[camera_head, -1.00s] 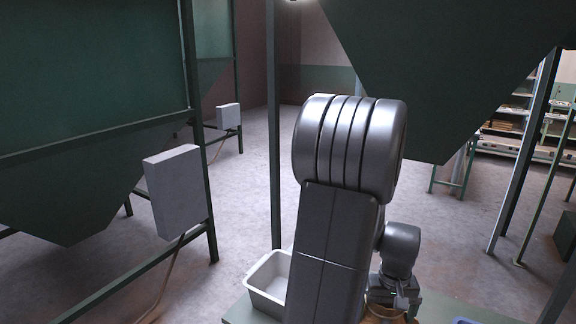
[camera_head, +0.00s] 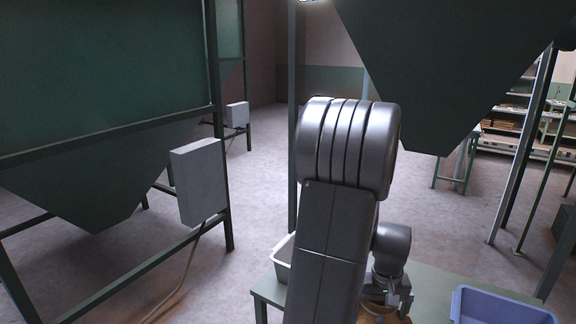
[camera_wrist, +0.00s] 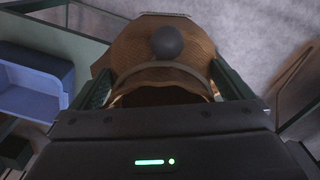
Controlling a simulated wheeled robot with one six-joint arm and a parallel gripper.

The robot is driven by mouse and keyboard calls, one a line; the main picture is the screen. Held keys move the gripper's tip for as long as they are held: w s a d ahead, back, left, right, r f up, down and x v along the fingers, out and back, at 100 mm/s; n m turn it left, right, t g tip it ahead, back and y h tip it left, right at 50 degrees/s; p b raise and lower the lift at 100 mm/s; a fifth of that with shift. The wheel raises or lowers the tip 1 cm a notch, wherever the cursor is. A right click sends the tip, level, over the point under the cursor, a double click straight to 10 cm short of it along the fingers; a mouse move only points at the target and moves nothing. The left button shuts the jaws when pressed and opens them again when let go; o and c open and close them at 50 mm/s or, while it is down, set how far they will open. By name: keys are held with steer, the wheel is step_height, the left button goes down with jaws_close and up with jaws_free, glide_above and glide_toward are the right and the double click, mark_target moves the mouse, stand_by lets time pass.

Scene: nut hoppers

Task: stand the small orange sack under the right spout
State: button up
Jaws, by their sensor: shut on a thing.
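My gripper (camera_wrist: 163,88) is shut on an orange-tan sack (camera_wrist: 137,52) with a mesh-like surface, seen from close above in the wrist view. A dark round knob (camera_wrist: 167,42) shows against the sack; I cannot tell what it belongs to. In the head view my gripper (camera_head: 390,297) is low behind my arm, with a strip of the sack (camera_head: 376,314) under it, over the green table (camera_head: 432,290). Two green hoppers taper downward, one at left (camera_head: 95,190) and one at upper right (camera_head: 440,90). I cannot make out a distinct spout on either.
A blue bin (camera_head: 500,308) stands on the table at right and also shows in the wrist view (camera_wrist: 30,88). A pale tray (camera_head: 283,262) is partly hidden behind my arm. Grey boxes (camera_head: 200,182) and green frame posts (camera_head: 292,120) stand left. Bare floor lies behind the table.

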steer(key=w+a+f, duration=0.6)
steer(key=a, duration=0.5)
steer(key=w+a+f+n, duration=0.1)
steer(key=w+a+f, duration=0.6)
steer(key=a, duration=0.4)
steer(key=shift+f, duration=0.15)
